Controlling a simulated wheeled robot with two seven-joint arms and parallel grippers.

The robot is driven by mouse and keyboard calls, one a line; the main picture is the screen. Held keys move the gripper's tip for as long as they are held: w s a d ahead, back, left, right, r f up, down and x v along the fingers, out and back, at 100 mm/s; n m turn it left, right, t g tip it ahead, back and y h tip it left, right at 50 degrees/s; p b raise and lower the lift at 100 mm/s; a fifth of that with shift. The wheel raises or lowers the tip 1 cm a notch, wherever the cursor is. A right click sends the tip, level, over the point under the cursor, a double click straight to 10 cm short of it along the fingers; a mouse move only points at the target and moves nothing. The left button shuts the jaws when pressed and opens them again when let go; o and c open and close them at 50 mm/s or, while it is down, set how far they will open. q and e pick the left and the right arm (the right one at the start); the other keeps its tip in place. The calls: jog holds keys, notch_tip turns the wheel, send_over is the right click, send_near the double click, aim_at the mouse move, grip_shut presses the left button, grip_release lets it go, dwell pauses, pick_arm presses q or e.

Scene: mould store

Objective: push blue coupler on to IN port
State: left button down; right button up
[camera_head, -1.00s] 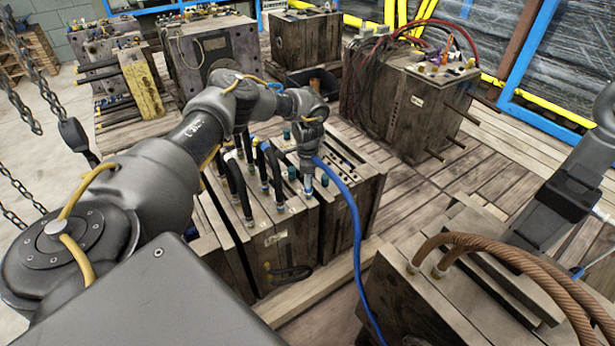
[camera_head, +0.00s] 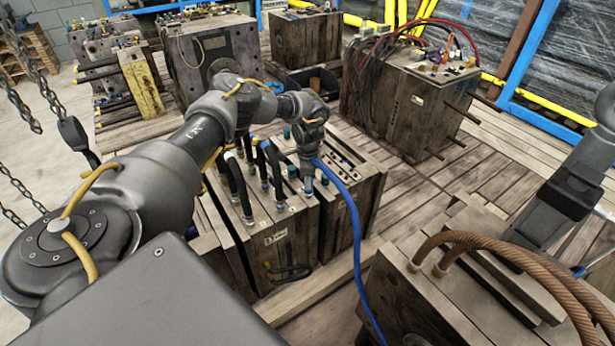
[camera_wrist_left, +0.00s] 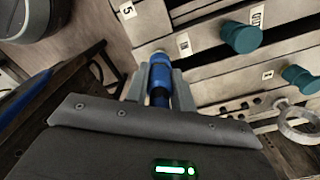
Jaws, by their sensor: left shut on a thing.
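My left gripper (camera_head: 308,186) points down over the top of the near mould (camera_head: 285,235). Its two fingers are shut on the blue coupler (camera_wrist_left: 159,76), which shows between them in the left wrist view. A blue hose (camera_head: 352,215) hangs from the wrist area down to the front. The coupler's far end is at the mould's pale face, beside the IN label (camera_wrist_left: 184,43). I cannot tell how fully it sits on the port, as the coupler covers it. My right arm (camera_head: 570,195) is at the right; its fingers cannot be made out.
Teal caps (camera_wrist_left: 241,37) stand on the mould face near the coupler. Several black hoses (camera_head: 246,180) rise from the mould just left of my gripper. Brown hoses (camera_head: 500,250) arch over another mould at the lower right. Planked floor (camera_head: 440,195) lies open between moulds.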

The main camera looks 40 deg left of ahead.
pick_arm(q)
jog(key=shift+f, duration=0.65)
pick_arm(e)
jog(key=shift+f, duration=0.2)
dwell(0.6)
jog(key=shift+a, duration=0.1)
dwell(0.5)
pick_arm(q)
jog(key=shift+f, duration=0.1)
pick_arm(e)
jog(key=shift+r, duration=0.15)
dwell(0.4)
pick_arm(q)
jog(key=c, duration=1.1)
grip_release()
jog(key=shift+r, duration=0.25)
notch_tip(320, 180, up, 10)
jog(key=shift+r+p, duration=0.15)
jog(key=shift+p, duration=0.15)
pick_arm(e)
jog(key=s+f, duration=0.1)
jog(key=s+d, duration=0.1)
jog(key=s+f, duration=0.1)
jog(key=shift+s+d+f, duration=0.15)
jog(key=shift+d+f, duration=0.15)
jog(key=shift+d, duration=0.1)
